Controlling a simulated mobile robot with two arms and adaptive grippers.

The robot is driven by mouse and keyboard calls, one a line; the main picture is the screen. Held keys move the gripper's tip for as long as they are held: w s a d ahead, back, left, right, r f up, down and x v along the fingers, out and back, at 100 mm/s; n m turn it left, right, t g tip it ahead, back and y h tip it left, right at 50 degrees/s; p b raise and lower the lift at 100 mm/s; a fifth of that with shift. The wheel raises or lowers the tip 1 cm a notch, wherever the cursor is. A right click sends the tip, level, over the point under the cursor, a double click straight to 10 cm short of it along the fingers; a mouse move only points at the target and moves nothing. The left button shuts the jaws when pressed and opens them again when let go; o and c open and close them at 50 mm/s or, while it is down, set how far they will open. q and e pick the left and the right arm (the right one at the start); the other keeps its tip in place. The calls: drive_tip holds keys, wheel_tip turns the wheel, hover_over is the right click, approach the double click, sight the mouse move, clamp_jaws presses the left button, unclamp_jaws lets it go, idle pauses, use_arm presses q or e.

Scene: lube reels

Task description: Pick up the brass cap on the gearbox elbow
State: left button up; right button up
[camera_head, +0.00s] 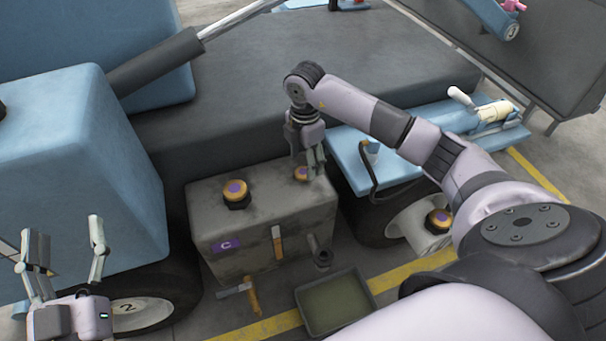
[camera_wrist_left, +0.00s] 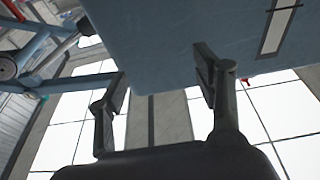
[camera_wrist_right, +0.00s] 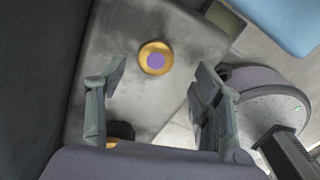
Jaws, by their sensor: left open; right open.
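The gearbox (camera_head: 263,225) is a grey, stained block with a purple C tag. Two brass caps with purple centres are on its top. The left brass cap (camera_head: 235,190) sits on a dark fitting. The right brass cap (camera_head: 302,174) is just below my right gripper (camera_head: 314,168), which is open and points down. In the right wrist view, the right cap (camera_wrist_right: 155,58) shows between the open fingers (camera_wrist_right: 161,72); the left cap (camera_wrist_right: 112,144) is mostly hidden. I cannot tell which fitting is the elbow. My left gripper (camera_head: 62,232) is open and empty, beside the blue body.
A dark tray (camera_head: 336,303) lies in front of the gearbox, below a pipe spout (camera_head: 320,256). Orange-handled tools (camera_head: 277,243) are at its front. Another brass cap (camera_head: 438,219) is further right. A blue platform (camera_head: 352,160) borders the gearbox on the right.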

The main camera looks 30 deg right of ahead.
sight(303, 171)
drive_tip(key=f, duration=0.1)
drive_tip(key=f+b, duration=0.1)
drive_tip(key=f, duration=0.1)
drive_tip(key=shift+w+f, duration=0.25)
drive_tip(key=shift+f, duration=0.15)
drive_tip(key=shift+f+b, duration=0.25)
drive_tip(key=shift+b, duration=0.05)
use_arm(q)
drive_tip(key=s+r+t+h, duration=0.1)
drive_tip(key=s+r+t, duration=0.2)
drive_tip(key=r+t, duration=0.2)
wheel_tip(303, 171, up, 2)
drive_tip(key=shift+s+h, duration=0.4)
use_arm(e)
drive_tip(key=shift+c, duration=0.2)
drive_tip(key=c, duration=1.4)
drive_tip(key=shift+r, duration=0.1)
